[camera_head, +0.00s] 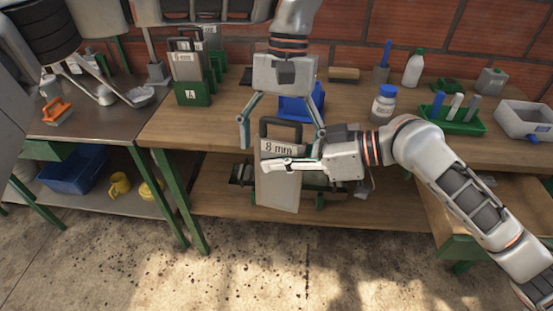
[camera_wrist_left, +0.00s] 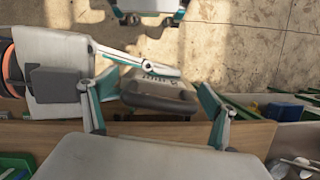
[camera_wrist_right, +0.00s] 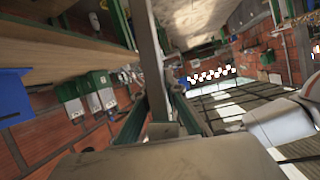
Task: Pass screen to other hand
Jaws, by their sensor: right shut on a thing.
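The screen (camera_head: 280,192) is a flat grey plate with an "8 mm" label and a dark loop handle at its top. It hangs upright in front of the workbench. My right gripper (camera_head: 291,164) reaches in from the right and is shut on the plate below the handle; in the right wrist view the screen (camera_wrist_right: 148,60) shows edge-on between the fingers. My left gripper (camera_head: 281,148) points down from above, its fingers spread wide on either side of the handle. In the left wrist view the handle (camera_wrist_left: 160,102) lies between the open left fingers, with no visible grip on it.
The wooden workbench (camera_head: 345,108) lies behind the screen. A green rack (camera_head: 192,96) with other screens stands left. A blue bin (camera_head: 300,105), a blue-capped jar (camera_head: 383,104), a green tray (camera_head: 458,122) and a grey basin (camera_head: 525,120) are on the bench. Floor in front is clear.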

